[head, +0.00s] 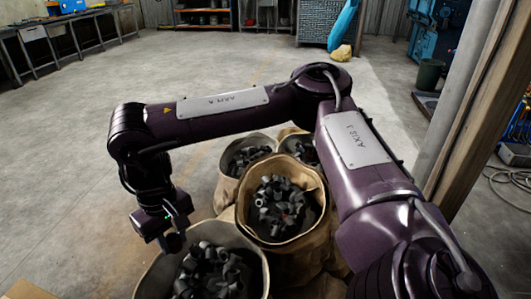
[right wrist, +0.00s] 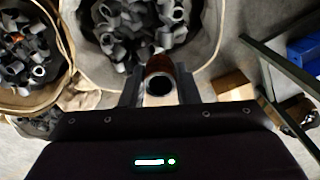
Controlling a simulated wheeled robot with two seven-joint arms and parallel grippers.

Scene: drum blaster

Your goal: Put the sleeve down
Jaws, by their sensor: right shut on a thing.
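My right gripper (head: 174,243) hangs at the left edge of the front sack in the head view, with its arm reaching across from the right. In the right wrist view the gripper (right wrist: 159,90) is shut on a short sleeve (right wrist: 160,66), a hollow tube with a rusty brown outside and a dark bore. Its open end faces the camera. The sleeve appears in front of the near rim of a sack (right wrist: 205,55) full of grey sleeves; I cannot tell its height. In the head view the held sleeve is hard to make out. My left gripper is out of view.
Several cloth sacks of dark grey sleeves stand close together, including the middle sack (head: 246,215) and the front sack (head: 150,280). A cardboard box (right wrist: 232,85), a dark metal frame (right wrist: 285,65) and blue bins (right wrist: 306,50) are at right. Left concrete floor is clear.

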